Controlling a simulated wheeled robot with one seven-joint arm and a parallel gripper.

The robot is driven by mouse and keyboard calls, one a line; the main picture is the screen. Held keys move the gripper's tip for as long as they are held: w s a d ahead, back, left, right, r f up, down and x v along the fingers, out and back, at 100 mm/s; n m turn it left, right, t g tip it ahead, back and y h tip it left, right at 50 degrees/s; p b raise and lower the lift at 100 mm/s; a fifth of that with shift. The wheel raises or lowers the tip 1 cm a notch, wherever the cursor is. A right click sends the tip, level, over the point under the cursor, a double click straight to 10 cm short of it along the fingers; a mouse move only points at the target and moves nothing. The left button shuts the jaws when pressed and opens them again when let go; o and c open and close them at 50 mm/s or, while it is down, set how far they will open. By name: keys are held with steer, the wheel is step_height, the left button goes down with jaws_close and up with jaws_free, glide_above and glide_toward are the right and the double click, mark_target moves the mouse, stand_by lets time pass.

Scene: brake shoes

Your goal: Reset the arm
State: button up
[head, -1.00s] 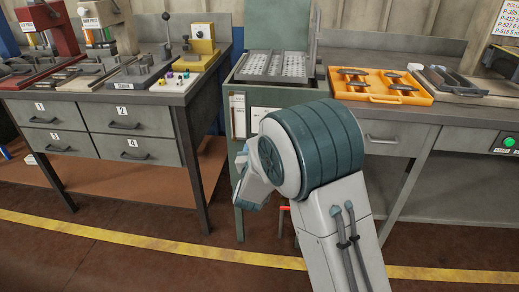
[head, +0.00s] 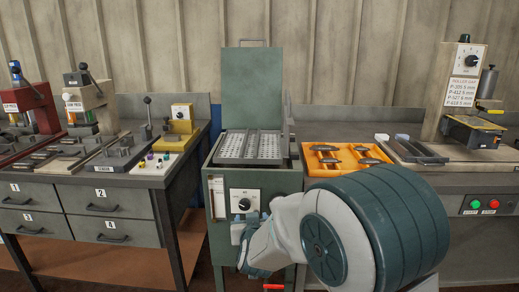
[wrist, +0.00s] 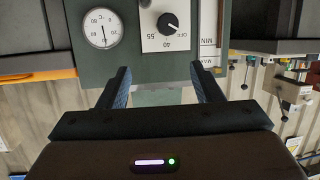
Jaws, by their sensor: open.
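My arm shows in the head view, bent at a large teal-banded joint, at the lower right. My gripper (head: 252,240) is in front of the green cabinet (head: 218,200), partly hidden by my own arm. In the wrist view my gripper (wrist: 162,82) is open, with its two dark fingers spread and nothing between them. Beyond the fingers the cabinet front shows a dial knob (wrist: 169,23) and a round temperature gauge (wrist: 100,28). The wrist picture looks upside down.
The cabinet's lid (head: 252,85) stands open over a perforated tray (head: 250,147). An orange tray (head: 345,158) with dark brake shoes lies on the right bench. A roller machine (head: 470,110) stands farther right. Presses (head: 88,105) and a drawer bench (head: 80,212) are at left.

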steer(key=s+d+r+g+p, duration=0.4)
steer(key=s+d+r+p, duration=0.1)
steer(key=s, duration=0.5)
steer(key=s+d+r+m+g+h+p, duration=0.1)
steer(key=s+d+r+g+p, duration=0.3)
steer(key=s, duration=0.6)
steer(key=s+d+r+g+p, duration=0.3)
steer(key=s+d+r+p, duration=0.4)
steer(key=s+d+r, duration=0.1)
steer(key=shift+s+d+r+m+g+h, duration=0.35)
steer(key=shift+s+d, duration=0.2)
steer(key=shift+s, duration=0.5)
